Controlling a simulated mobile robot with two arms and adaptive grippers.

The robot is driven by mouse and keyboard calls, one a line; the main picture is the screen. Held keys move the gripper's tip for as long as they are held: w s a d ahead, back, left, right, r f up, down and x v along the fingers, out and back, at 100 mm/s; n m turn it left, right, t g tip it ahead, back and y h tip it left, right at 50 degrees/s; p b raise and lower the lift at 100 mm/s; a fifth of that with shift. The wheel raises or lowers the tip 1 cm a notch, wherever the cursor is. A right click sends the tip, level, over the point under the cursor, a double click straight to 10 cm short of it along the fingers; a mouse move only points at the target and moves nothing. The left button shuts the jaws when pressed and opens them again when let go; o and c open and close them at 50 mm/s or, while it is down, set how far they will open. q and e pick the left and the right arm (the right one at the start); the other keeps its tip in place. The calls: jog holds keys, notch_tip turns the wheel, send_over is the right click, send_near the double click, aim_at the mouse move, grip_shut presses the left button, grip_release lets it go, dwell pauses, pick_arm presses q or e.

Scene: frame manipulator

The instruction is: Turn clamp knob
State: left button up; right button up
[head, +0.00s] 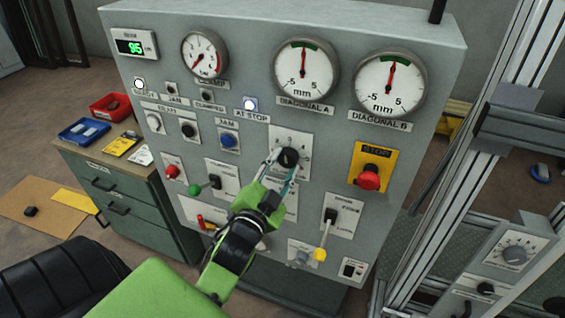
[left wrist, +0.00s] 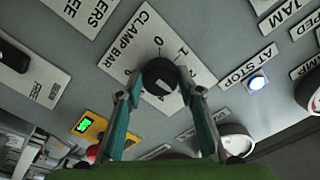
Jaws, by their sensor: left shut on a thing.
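The clamp knob (head: 288,158) is a round black knob on a white scale plate in the middle of the grey panel. In the left wrist view the black knob (left wrist: 160,76) sits on a plate (left wrist: 139,30) lettered "CLAMP BAR" with the numbers 0 and 1 showing. My left gripper (head: 279,165) reaches up from below, its fingers on either side of the knob and shut on it. The left wrist view shows the two teal fingertips (left wrist: 160,84) at the knob's sides. My right gripper is not in view.
A red stop button (head: 369,177) on a yellow plate is to the right. A lever with a yellow tip (head: 320,254) and a green-tipped lever (head: 195,190) stick out below. The "AT STOP" lamp (head: 250,104) is lit. Gauges (head: 305,70) line the top.

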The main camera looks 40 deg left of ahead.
pick_arm(q)
jog(key=n+p, duration=0.1)
jog(key=n, duration=0.3)
jog(key=shift+n+p, duration=0.3)
jog(key=shift+d+n+p, duration=0.15)
jog(key=shift+n+p, duration=0.4)
jog(key=shift+n, duration=1.05)
jog(key=shift+f+n, duration=0.1)
jog(key=shift+n, duration=0.2)
jog(key=o, duration=1.1)
jog(key=shift+w, duration=0.1)
jog(key=shift+v, duration=3.75)
